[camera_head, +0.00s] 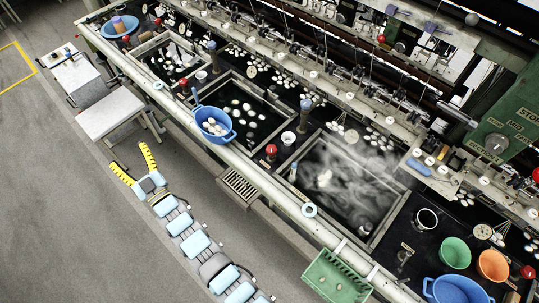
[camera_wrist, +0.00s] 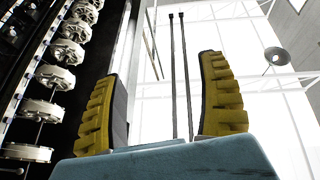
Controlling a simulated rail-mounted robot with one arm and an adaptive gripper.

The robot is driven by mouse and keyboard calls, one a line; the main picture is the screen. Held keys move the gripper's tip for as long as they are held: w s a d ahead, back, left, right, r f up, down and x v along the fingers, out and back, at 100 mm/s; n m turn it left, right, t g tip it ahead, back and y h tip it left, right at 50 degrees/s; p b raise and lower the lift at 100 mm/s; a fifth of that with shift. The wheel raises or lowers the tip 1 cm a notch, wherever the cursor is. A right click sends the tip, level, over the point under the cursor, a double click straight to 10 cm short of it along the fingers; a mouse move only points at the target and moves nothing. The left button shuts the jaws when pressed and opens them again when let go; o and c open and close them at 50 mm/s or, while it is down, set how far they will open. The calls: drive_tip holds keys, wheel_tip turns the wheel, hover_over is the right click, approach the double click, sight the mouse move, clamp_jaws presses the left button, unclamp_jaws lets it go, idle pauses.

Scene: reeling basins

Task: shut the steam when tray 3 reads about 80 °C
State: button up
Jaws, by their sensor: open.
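Three sunken basins sit in the dark bench in the head view: a left basin (camera_head: 147,47), a middle basin (camera_head: 217,78) and a right basin (camera_head: 328,133). Pale steam (camera_head: 350,182) drifts over the right basin. Which one is tray 3 cannot be told. Red knobs stand along the bench, one (camera_head: 271,150) between the middle and right basins, another (camera_head: 182,82) between the left and middle ones. No temperature is legible. My gripper (camera_head: 128,156) is open and empty above the floor, left of the bench and apart from it. Its yellow fingers also show in the wrist view (camera_wrist: 160,68).
A blue colander (camera_head: 222,137) of pale cocoons straddles the front rail. A green crate (camera_head: 335,278) is at the bench's front. A white stool (camera_head: 110,113) stands near my gripper. Blue, green and orange bowls crowd the lower right. The floor at left is clear.

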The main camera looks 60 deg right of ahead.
drive_tip(key=w+d+f+g+b, duration=0.2)
drive_tip(key=d+f+g+b, duration=0.15)
drive_tip(key=d, duration=0.45)
drive_tip(key=w+d+f+g+b, duration=0.25)
drive_tip(key=d+f, duration=0.25)
drive_tip(key=d, duration=0.3)
drive_tip(key=w+d+f+g+b, duration=0.25)
drive_tip(key=d+f, duration=0.25)
drive_tip(key=d, duration=0.3)
drive_tip(key=s+d+f+g+y+b, duration=0.3)
drive_tip(key=s+d+g+b, duration=0.25)
drive_tip(key=d, duration=0.35)
wheel_tip(320, 180, up, 3)
drive_tip(key=g+y+b, duration=0.5)
drive_tip(key=g+b, duration=0.2)
drive_tip(key=g, duration=0.1)
hover_over(272, 149)
drive_tip(key=shift+m, duration=0.3)
wheel_tip(272, 149, down, 17)
drive_tip(key=shift+f+b, duration=0.1)
drive_tip(key=shift+b, duration=0.85)
drive_tip(key=c, duration=1.2)
